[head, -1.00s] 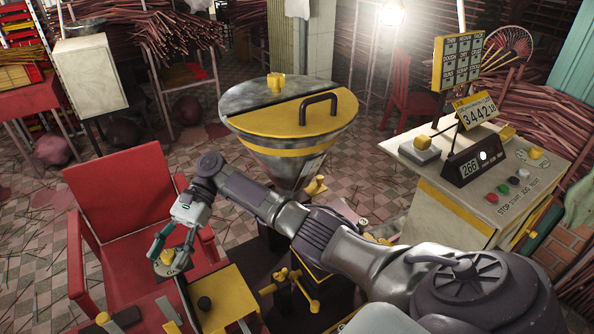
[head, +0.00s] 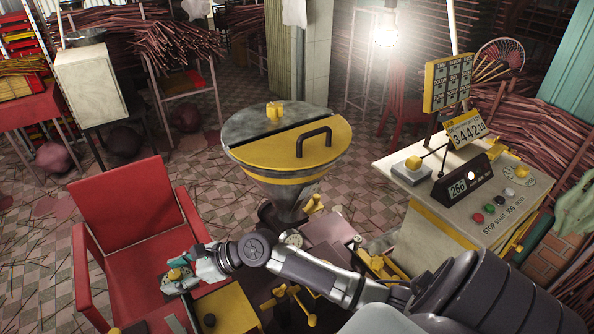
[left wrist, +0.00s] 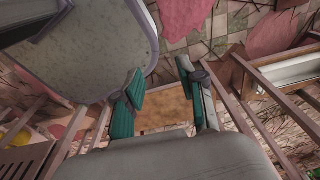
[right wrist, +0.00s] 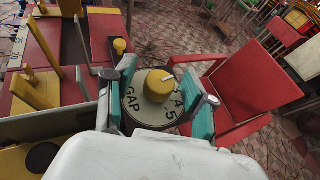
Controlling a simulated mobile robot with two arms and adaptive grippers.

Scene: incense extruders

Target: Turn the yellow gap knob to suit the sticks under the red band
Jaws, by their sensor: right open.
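The yellow gap knob (right wrist: 159,85) sits on a round grey dial (right wrist: 143,112) marked GAP, with 4 and 5 readable. A white mark on the knob points to the upper right. My right gripper (right wrist: 158,74) is open, with one teal finger on each side of the knob; contact cannot be told. In the head view the knob (head: 174,273) shows beside the right gripper (head: 185,270). My left gripper (left wrist: 160,72) is open and empty in its wrist view and out of the head view. I cannot make out sticks under a red band.
A red chair (head: 125,215) stands just beyond the dial. A hopper with a yellow lid (head: 290,145) rises at the middle. A control stand (head: 440,190) with buttons and a 266 display is at right. Yellow handles (head: 290,300) lie beneath my right arm.

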